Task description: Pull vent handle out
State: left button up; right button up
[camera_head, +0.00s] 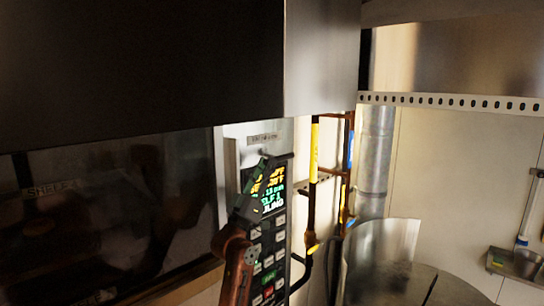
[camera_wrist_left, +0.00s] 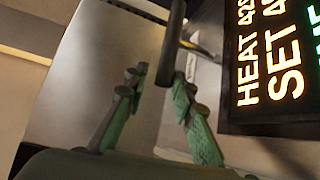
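The vent handle shows in the left wrist view as a dark slim rod (camera_wrist_left: 172,42) standing off a pale metal panel, its near end lying between my fingertips in the picture. My left gripper (camera_wrist_left: 158,84) has its two green-padded fingers apart, one on each side of the rod's end. I see no clear contact with the rod. In the head view my left gripper (camera_head: 258,182) is in front of the oven's control panel, partly over the lit display (camera_head: 272,188). The handle is hard to make out there. My right gripper is not in view.
A keypad (camera_head: 268,262) sits below the display. The dark oven glass (camera_head: 110,205) is at the left, under a large hood (camera_head: 320,60). Yellow and dark pipes (camera_head: 314,150) and a metal kettle (camera_head: 385,265) stand right of the panel. A sink (camera_head: 515,262) is far right.

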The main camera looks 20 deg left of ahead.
pick_arm(q)
jog(key=shift+w+d+r, duration=0.15)
jog(key=shift+r, duration=0.7)
jog(key=w, duration=0.3)
jog(key=shift+w+f+p, duration=0.2)
jog(key=shift+f+p, duration=0.1)
jog(key=shift+p, duration=0.1)
jog(key=shift+w+f, duration=0.2)
jog(key=shift+w, duration=0.3)
jog(key=shift+s+r, duration=0.2)
jog(key=shift+s, duration=0.4)
jog(key=shift+d, duration=0.1)
jog(key=shift+c, duration=0.6)
jog(key=shift+w+f, duration=0.1)
jog(key=shift+w, duration=0.15)
jog(key=c, duration=0.3)
jog(key=shift+c, duration=0.8)
grip_shut()
jog(key=shift+s, duration=0.1)
jog(key=shift+d, duration=0.15)
jog(key=s+d, duration=0.2)
jog(key=d, duration=0.4)
jog(key=shift+d+p, duration=0.15)
jog(key=shift+p, duration=0.3)
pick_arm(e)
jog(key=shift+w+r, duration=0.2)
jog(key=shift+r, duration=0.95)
